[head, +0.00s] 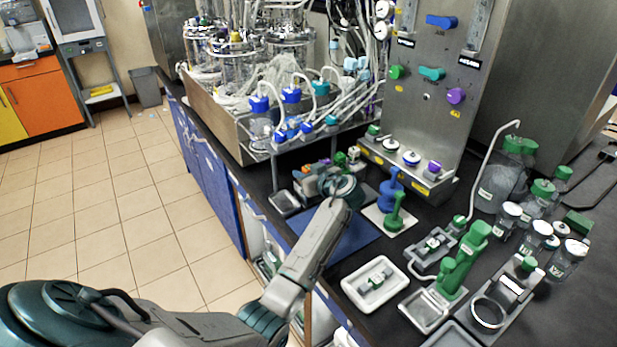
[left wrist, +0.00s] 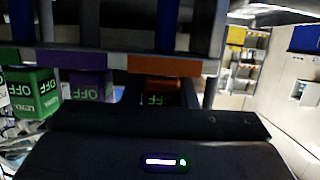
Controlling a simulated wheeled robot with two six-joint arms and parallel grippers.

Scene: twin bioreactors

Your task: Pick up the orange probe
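In the left wrist view, a row of coloured blocks marked OFF stands under a rail with matching coloured labels. The orange block (left wrist: 160,85), which I take for the orange probe, is straight ahead of my left gripper. It is dark and partly hidden behind the gripper body. A purple block (left wrist: 90,86) and a green block (left wrist: 33,93) stand to its left. In the head view, my left gripper (head: 318,184) is at the small rack of coloured pieces and covers part of it. Its fingertips are hidden, so I cannot tell its opening. My right gripper is out of view.
A blue mat (head: 345,232) lies on the dark bench below the gripper. A green stand (head: 395,212), a white tray (head: 375,284) and glass bottles (head: 568,262) are to the right. The bioreactor tray (head: 215,115) stands behind. Tiled floor is free at left.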

